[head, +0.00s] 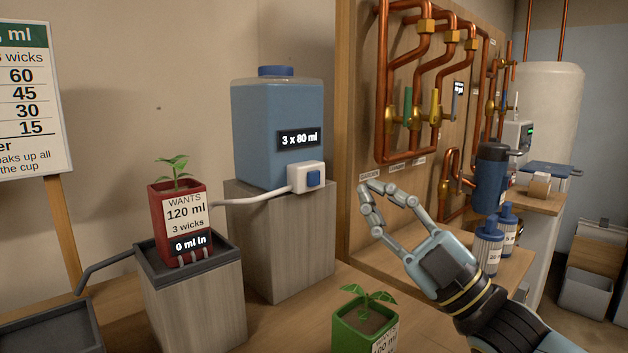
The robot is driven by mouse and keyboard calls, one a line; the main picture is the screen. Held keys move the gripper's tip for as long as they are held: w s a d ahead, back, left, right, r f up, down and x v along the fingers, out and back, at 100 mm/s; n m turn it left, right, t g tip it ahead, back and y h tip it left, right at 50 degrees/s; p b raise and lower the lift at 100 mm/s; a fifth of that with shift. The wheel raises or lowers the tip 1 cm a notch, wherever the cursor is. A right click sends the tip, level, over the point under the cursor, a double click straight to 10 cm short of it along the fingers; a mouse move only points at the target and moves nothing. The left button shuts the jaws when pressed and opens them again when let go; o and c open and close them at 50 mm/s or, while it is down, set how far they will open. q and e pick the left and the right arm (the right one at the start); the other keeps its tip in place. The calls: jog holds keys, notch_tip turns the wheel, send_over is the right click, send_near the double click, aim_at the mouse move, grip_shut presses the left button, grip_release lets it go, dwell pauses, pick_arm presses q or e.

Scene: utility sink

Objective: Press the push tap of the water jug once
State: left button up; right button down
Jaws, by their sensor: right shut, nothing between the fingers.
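The blue water jug (262,115) stands upright on a tall grey wooden block (308,245), with a label reading "3 x 80 ml". Its white tap body with a blue push button (313,178) is at the lower right of its front. A white spout (250,199) runs from the tap to the red plant pot (165,235), labelled "WANTS 120 ml, 3 wicks" and "0 ml in". My right gripper (375,211) is shut and empty, to the right of the push button and apart from it in the picture. My left gripper is not in view.
The red pot sits in a dark tray (228,248) with a drain spout on a shorter block. A green plant pot (365,325) stands at the front. Copper pipes (382,85) and blue-capped bottles (488,245) are at the right. A sign (30,100) stands at the left.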

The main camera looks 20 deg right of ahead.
aim_at(314, 179)
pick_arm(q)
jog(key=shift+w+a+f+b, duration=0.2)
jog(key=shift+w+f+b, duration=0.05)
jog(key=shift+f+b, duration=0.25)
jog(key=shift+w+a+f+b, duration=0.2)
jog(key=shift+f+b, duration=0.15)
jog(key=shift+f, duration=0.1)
pick_arm(e)
jog(key=w+a, duration=0.2)
jog(key=w, duration=0.5)
jog(key=shift+w+a, duration=0.3)
jog(key=shift+w, duration=0.05)
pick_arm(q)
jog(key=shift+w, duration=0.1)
pick_arm(e)
jog(key=shift+w, duration=0.1)
jog(key=shift+w+a, duration=0.15)
jog(key=shift+w, duration=0.15)
jog(key=shift+w+a, duration=0.1)
jog(key=shift+w, duration=0.25)
dwell(0.6)
jog(key=shift+s, duration=0.15)
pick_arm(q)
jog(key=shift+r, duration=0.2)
pick_arm(e)
jog(key=shift+s+d, duration=0.25)
jog(key=shift+s, duration=0.35)
